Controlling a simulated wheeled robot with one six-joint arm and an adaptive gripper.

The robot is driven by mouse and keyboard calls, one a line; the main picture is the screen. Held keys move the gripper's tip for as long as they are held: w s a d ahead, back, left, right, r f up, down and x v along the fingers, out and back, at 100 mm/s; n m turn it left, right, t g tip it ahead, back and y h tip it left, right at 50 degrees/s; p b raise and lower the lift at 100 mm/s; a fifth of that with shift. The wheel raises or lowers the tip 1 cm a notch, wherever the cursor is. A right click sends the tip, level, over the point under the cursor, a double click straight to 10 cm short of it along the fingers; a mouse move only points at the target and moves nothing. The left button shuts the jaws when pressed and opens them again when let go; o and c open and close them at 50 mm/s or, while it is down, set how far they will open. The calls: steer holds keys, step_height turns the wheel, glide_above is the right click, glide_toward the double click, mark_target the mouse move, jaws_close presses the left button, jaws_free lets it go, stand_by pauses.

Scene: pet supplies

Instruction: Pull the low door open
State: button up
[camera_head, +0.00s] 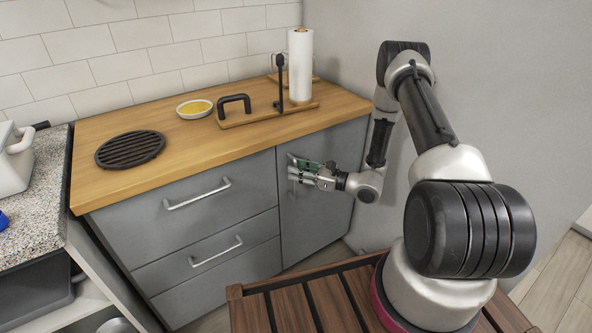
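The low grey cabinet door (318,205) is at the right end of the wooden-topped cabinet and looks closed. Its handle (291,158) is near the door's upper left edge and is partly hidden by my gripper. My gripper (295,172) is in front of the door's upper left part, with its fingers pointing left at the handle. The fingers look very close to the handle, but I cannot tell whether they touch it or are closed around it.
Grey drawers (205,210) with bar handles are left of the door. The wooden countertop (190,150) holds a black trivet (130,149), a bowl (194,108) and a paper towel roll (300,65). A wall stands close on the right. A slatted wooden surface (290,310) is below my arm.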

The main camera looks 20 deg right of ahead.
steer(key=shift+w+a, duration=0.3)
steer(key=shift+a, duration=0.1)
jaws_close()
steer(key=s+d+n+g+y, duration=0.3)
steer(key=s+d+g, duration=0.3)
steer(key=s+d, duration=1)
steer(key=shift+s+d+n, duration=0.15)
steer(key=shift+s+n, duration=0.55)
jaws_free()
